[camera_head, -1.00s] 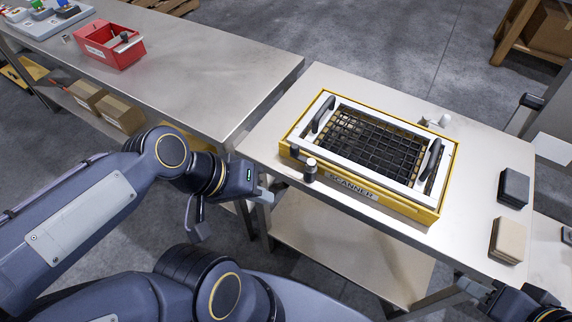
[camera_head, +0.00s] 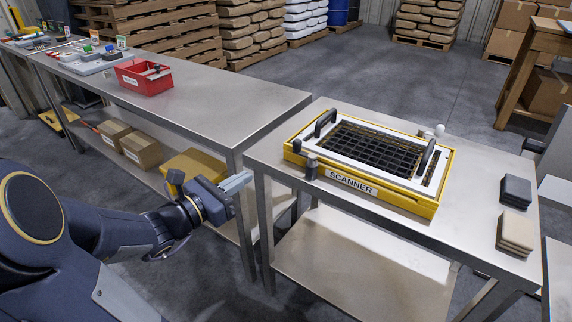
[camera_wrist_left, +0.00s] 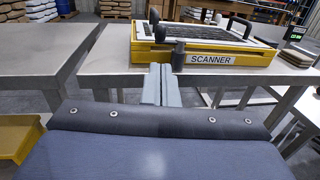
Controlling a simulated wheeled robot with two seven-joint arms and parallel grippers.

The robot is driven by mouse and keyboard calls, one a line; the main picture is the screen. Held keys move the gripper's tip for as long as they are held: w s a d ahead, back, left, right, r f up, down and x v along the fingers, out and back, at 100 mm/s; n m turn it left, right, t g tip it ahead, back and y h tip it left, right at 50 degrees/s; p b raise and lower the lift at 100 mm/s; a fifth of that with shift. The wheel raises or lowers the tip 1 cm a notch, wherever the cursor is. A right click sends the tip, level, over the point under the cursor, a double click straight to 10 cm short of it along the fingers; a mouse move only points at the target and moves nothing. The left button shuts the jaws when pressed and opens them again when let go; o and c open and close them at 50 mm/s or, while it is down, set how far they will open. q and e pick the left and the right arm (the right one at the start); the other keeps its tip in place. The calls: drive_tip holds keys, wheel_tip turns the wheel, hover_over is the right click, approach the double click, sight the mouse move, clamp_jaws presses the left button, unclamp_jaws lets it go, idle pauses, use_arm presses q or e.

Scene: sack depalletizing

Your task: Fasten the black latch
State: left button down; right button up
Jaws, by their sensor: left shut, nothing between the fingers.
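The yellow scanner box (camera_head: 429,208) with a white frame (camera_head: 347,155) and black grid lies on the right-hand steel table. A short black post (camera_head: 311,168), apparently part of the black latch, stands at its front left, beside the SCANNER label. A smaller dark piece (camera_head: 297,146) is on the box behind it. My left gripper (camera_head: 238,182) is shut and empty, left of the post and apart from it, near the table's left end. In the left wrist view its fingers (camera_wrist_left: 161,85) are together, pointing toward the black post (camera_wrist_left: 178,55). My right gripper is out of view.
Two black handles (camera_head: 326,122) (camera_head: 428,156) rise from the frame. Dark pads (camera_head: 516,191) and beige pads (camera_head: 515,232) lie at right. A red box (camera_head: 145,78) stands on the left table (camera_head: 215,100). A gap separates the tables.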

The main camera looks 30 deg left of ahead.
sight(294, 147)
use_arm(q)
drive_tip(key=x, duration=1.4)
drive_tip(key=shift+d, duration=0.1)
